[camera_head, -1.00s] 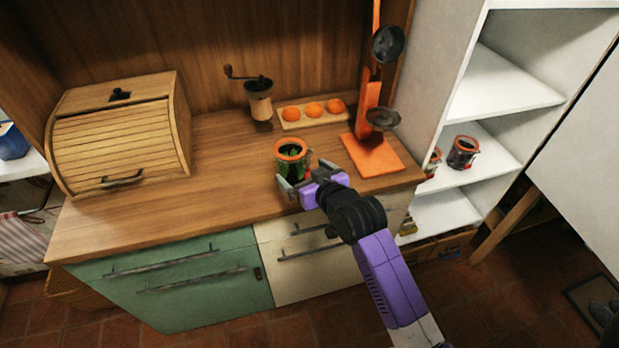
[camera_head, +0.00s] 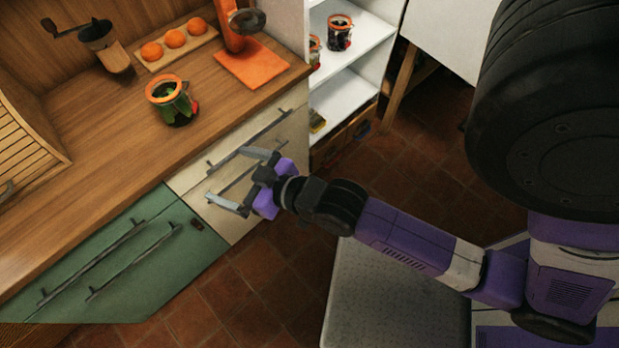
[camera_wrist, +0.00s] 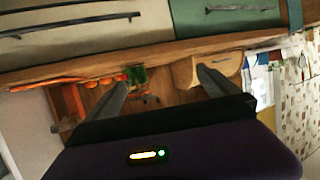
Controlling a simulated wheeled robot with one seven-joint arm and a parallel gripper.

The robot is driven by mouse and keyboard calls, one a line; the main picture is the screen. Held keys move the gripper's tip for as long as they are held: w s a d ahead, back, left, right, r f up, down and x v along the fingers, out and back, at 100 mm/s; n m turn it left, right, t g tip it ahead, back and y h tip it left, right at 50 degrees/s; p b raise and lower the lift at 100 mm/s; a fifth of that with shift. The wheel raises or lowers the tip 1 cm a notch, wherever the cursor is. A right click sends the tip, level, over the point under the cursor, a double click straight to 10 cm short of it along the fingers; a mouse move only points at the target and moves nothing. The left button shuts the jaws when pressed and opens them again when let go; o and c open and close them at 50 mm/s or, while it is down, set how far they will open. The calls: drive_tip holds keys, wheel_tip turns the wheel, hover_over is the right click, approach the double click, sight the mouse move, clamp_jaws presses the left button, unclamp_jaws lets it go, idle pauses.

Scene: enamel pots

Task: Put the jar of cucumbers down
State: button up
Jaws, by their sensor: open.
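The jar of cucumbers (camera_head: 172,101), glass with an orange rim and green contents, stands upright on the wooden countertop (camera_head: 110,135) near its front edge. It also shows small in the wrist view (camera_wrist: 136,76), close to one finger in the picture. My gripper (camera_head: 232,181) is open and empty. It is out in front of the cream drawers, apart from the jar, to its right and lower in the head view.
On the counter are a coffee grinder (camera_head: 103,43), a tray with orange fruits (camera_head: 174,39), an orange scale (camera_head: 250,64) and a roll-top bread box (camera_head: 22,145). White shelves (camera_head: 345,65) hold jars at right. Drawer handles (camera_head: 250,143) protrude near my gripper.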

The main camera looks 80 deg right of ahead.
drive_tip(key=s+a+r+n+y, duration=0.1)
drive_tip(key=s+a+r, duration=0.1)
drive_tip(key=s, duration=0.4)
drive_tip(key=s+a+r+n+y, duration=0.1)
drive_tip(key=s+a+r, duration=0.2)
drive_tip(key=s, duration=0.3)
drive_tip(key=s+a+r+t+y, duration=0.1)
drive_tip(key=s+a+r, duration=0.1)
drive_tip(key=s, duration=0.3)
drive_tip(key=shift+s+a+r+n, duration=0.2)
drive_tip(key=shift+s+a+n, duration=0.2)
drive_tip(key=shift+a, duration=0.4)
drive_tip(key=shift+c, duration=0.4)
